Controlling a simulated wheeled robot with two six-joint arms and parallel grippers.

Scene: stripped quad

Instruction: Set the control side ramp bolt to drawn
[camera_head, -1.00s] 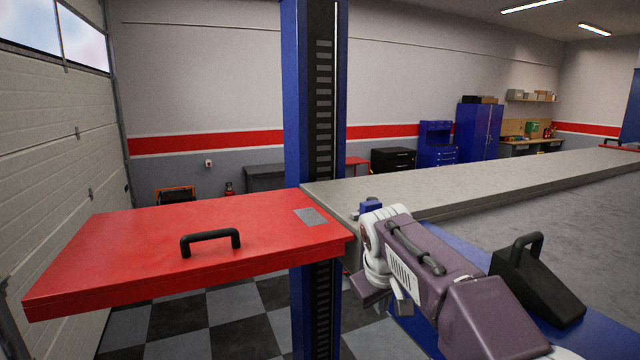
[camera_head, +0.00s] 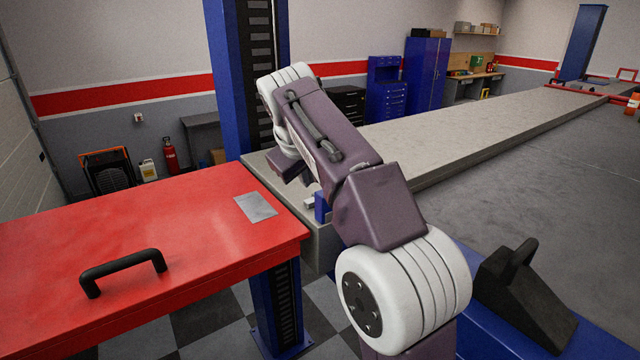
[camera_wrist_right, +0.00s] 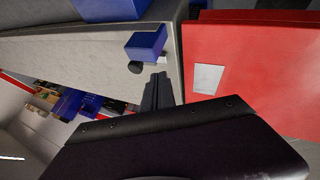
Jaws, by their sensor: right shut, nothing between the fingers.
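The control side ramp bolt shows as a small blue block (camera_head: 321,208) on the near end of the grey ramp (camera_head: 470,135), partly hidden behind my right arm. In the right wrist view, the blue block (camera_wrist_right: 146,42) has a dark round knob (camera_wrist_right: 135,67) and a short pale piece (camera_wrist_right: 162,60) at its side. I cannot tell the bolt's setting. My right gripper (camera_wrist_right: 158,88) is shut and empty, its fingers pointing towards the block, seemingly just short of it. Its fingertips are not clear in the head view. My left gripper is not in view.
A red ramp flap (camera_head: 180,225) with a black handle (camera_head: 122,268) and a grey plate (camera_head: 255,207) lies left of the ramp end. A blue post (camera_head: 240,60) stands behind. A black wedge with a handle (camera_head: 525,295) sits on the blue surface at right.

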